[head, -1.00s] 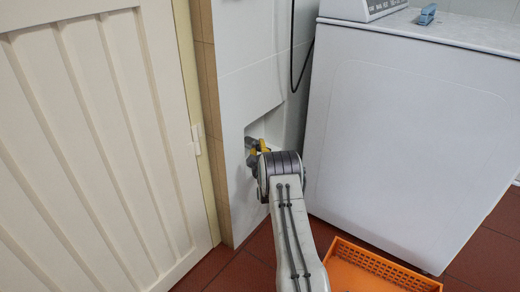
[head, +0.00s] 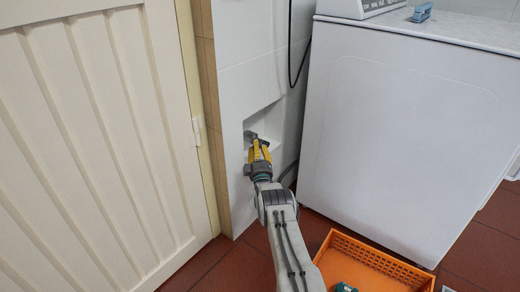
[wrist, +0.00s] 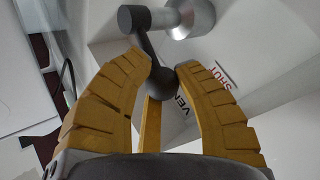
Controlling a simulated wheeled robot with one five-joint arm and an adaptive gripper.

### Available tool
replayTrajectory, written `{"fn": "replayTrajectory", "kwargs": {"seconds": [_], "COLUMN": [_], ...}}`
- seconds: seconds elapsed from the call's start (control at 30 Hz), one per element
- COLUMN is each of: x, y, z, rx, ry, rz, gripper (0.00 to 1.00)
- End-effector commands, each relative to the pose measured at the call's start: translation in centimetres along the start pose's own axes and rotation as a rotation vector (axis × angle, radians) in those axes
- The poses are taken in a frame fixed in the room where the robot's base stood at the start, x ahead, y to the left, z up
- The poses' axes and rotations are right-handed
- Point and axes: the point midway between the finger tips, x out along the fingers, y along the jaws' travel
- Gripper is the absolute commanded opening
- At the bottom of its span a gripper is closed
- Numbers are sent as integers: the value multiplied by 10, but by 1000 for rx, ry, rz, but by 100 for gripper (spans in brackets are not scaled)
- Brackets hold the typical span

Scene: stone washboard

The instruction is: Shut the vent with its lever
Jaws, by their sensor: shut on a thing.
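The vent lever is a dark grey arm (wrist: 146,45) with a rounded knob at its near end, joined to a silver-grey shaft (wrist: 192,17) at the top of the wrist view. The words VENT and SHUT (wrist: 221,77) show on the pale surface behind, partly hidden by a finger. In the head view my gripper (head: 258,147) reaches into a recess (head: 270,120) in the white wall; the lever is mostly hidden there.
A cream panelled door (head: 90,140) stands at the left. A white appliance (head: 400,130) stands at the right, with a small blue object (head: 422,12) on top. An orange crate (head: 386,264) sits on the red tiled floor, with a teal thing (head: 345,288) by its near edge.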

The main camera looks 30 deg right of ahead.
Motion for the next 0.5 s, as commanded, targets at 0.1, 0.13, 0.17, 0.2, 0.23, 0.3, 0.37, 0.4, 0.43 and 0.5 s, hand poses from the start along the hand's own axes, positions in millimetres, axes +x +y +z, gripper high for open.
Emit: {"fn": "replayTrajectory", "kwargs": {"seconds": [0.1,0.13,0.17,0.2,0.23,0.3,0.37,0.4,0.43,0.5], "x": [-1,-1,-2,-2,-2,-2,-2,-2,-2,-2], "y": [-8,-8,-8,-8,-8,-8,-8,-8,-8,-8], "z": [-4,-4,-4,-4,-4,-4,-4,-4,-4,-4], "rx": [-23,-28,-31,-35,-36,-38,-38,-38,-38,-38], "ry": [28,32,34,37,39,40,40,40,40,39], "rz": [11,14,16,19,20,21,21,21,21,21], "gripper": [0,0,0,0,0,0,0,0,0,0]}}
